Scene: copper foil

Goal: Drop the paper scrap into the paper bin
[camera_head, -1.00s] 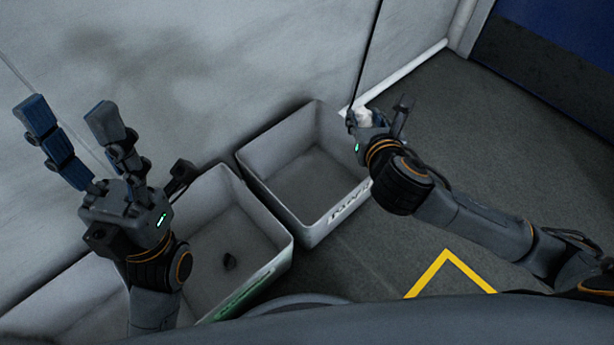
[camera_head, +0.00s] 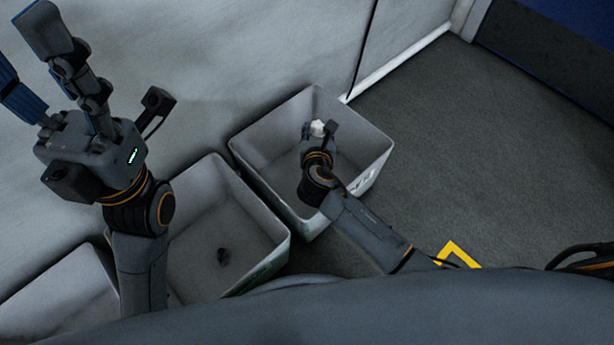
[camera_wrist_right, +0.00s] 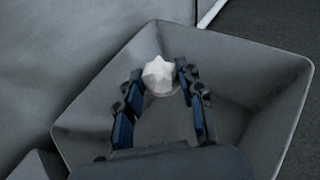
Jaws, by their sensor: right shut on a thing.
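The paper scrap is a crumpled white ball (camera_head: 318,128), which also shows in the right wrist view (camera_wrist_right: 158,75). My right gripper (camera_head: 318,132) is shut on it, with the scrap between its fingertips (camera_wrist_right: 160,80). The gripper and scrap are over the opening of the right-hand grey bin (camera_head: 365,135). That bin's walls surround them in the right wrist view (camera_wrist_right: 90,120). A label on its front wall is partly seen and I cannot read it now. My left gripper (camera_head: 25,60) is open and empty, raised at the left, its fingers partly cut off by the picture edge.
A middle bin (camera_head: 245,225) stands left of it with a small dark object (camera_head: 223,257) inside. A third bin (camera_head: 65,300) is at the lower left. A grey wall is behind them. Dark floor (camera_head: 460,140) at the right is clear, with yellow tape (camera_head: 455,252).

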